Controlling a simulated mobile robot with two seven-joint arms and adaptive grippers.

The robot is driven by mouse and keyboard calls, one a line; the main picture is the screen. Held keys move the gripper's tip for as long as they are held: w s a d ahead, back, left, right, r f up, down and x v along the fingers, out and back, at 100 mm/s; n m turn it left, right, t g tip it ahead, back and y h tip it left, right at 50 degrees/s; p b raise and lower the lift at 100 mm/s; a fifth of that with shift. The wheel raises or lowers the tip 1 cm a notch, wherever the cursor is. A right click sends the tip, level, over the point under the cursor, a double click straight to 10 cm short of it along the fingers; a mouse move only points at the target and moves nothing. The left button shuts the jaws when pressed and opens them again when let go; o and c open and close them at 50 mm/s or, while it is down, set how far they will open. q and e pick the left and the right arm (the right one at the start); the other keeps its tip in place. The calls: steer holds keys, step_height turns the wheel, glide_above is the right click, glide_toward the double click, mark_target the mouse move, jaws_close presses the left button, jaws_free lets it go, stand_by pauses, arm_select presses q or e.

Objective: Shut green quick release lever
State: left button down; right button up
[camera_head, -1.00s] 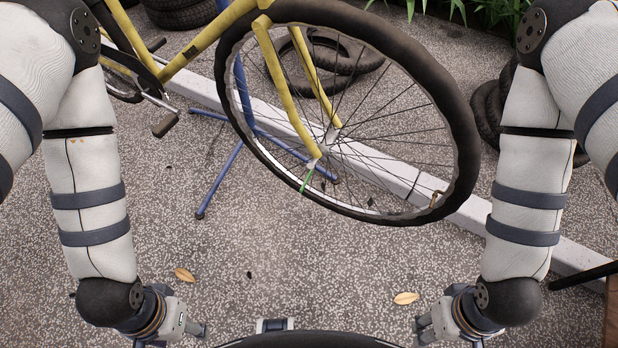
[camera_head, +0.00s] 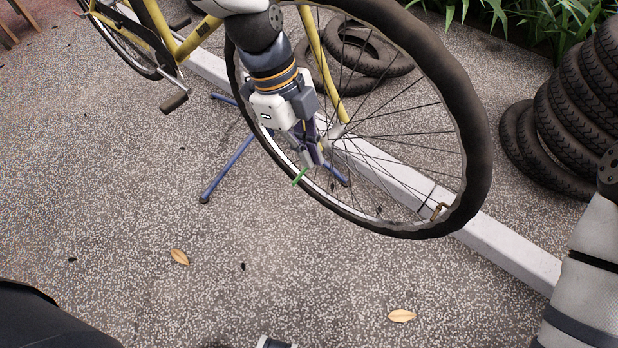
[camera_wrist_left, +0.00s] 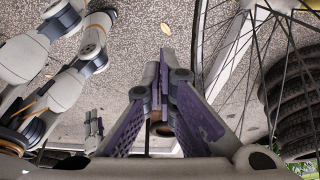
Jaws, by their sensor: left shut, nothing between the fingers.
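The green quick release lever (camera_head: 300,177) is at the front wheel's hub, below the yellow fork (camera_head: 322,60). It is a short thin bar slanting down to the left. My left gripper (camera_head: 313,160) is shut and empty, pointing down just above the lever; I cannot tell whether it touches. Its fingers hide part of the hub and fork end. In the left wrist view the closed fingertips (camera_wrist_left: 165,58) show, but I cannot make out the lever. A small gripper-like shape (camera_wrist_left: 93,125), apparently my right gripper, shows there too small to read.
The bicycle wheel (camera_head: 478,150) and its spokes surround the hub area. A blue stand (camera_head: 228,168) and a white curb (camera_head: 510,255) are behind it. Tires (camera_head: 570,125) are stacked at right. The paved ground in front is clear except for dry leaves (camera_head: 179,257).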

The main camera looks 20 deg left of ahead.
arm_select(q)
steer(key=shift+f, duration=0.1)
step_height(320, 180, down, 9)
steer(key=shift+a+f+b, duration=0.15)
steer(key=shift+a+b, duration=0.2)
steer(key=shift+b, duration=0.05)
arm_select(e)
steer(key=shift+s+f, duration=0.4)
steer(key=shift+f, duration=0.1)
